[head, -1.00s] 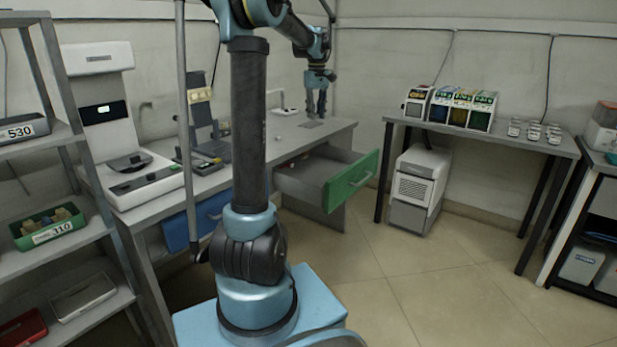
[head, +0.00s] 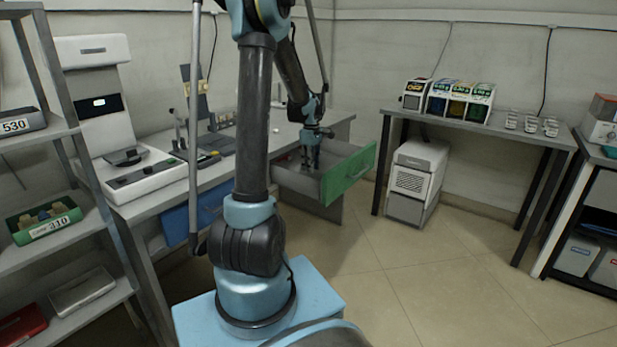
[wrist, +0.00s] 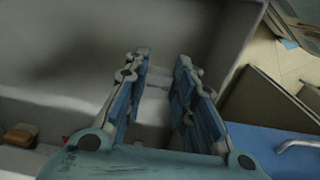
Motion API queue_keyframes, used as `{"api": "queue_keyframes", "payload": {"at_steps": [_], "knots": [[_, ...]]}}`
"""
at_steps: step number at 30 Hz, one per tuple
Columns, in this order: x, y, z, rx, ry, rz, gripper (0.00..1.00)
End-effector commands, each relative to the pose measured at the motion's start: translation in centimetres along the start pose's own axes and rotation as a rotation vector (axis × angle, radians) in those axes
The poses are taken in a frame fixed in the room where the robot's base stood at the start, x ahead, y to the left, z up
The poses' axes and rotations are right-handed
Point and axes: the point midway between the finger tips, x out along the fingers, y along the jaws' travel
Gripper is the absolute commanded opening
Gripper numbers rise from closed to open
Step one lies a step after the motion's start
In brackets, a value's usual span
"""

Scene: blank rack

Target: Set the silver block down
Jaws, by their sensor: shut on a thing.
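My gripper (head: 311,163) is lowered inside the open drawer with the green front (head: 348,176), under the grey bench. In the wrist view my gripper's two blue-padded fingers (wrist: 163,65) point into a grey drawer interior. They are shut on a pale grey piece, the silver block (wrist: 153,108), which shows only in part between them. The head view does not show the block clearly. I cannot tell whether its underside touches the drawer floor.
A small orange-brown item (wrist: 19,136) lies at the left in the wrist view. A blue drawer front (head: 192,217) is further left under the bench. A side table (head: 480,128) with coloured boxes stands at the right; the floor between is clear.

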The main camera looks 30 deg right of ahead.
Motion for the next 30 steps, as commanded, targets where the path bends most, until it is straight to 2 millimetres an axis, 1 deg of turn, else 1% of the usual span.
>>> {"api": "queue_keyframes", "payload": {"at_steps": [1, 3, 8, 10, 15, 18, 29, 30], "knots": [[0.7, 0.0, 0.0, 0.000, 0.000, 0.000, 0.00], [1.4, 0.0, 0.0, 0.000, 0.000, 0.000, 0.00], [2.1, 0.0, 0.0, 0.000, 0.000, 0.000, 0.00], [2.7, 0.0, 0.0, 0.001, 0.000, 0.000, 0.00], [4.9, 0.0, -0.1, 0.001, 0.000, 0.000, 0.00], [5.8, 0.0, -0.1, 0.001, 0.000, 0.000, 0.00], [6.1, 0.0, -0.1, 0.000, 0.000, 0.000, 0.00], [6.1, 0.0, -0.1, 0.000, 0.000, 0.000, 0.33]]}}
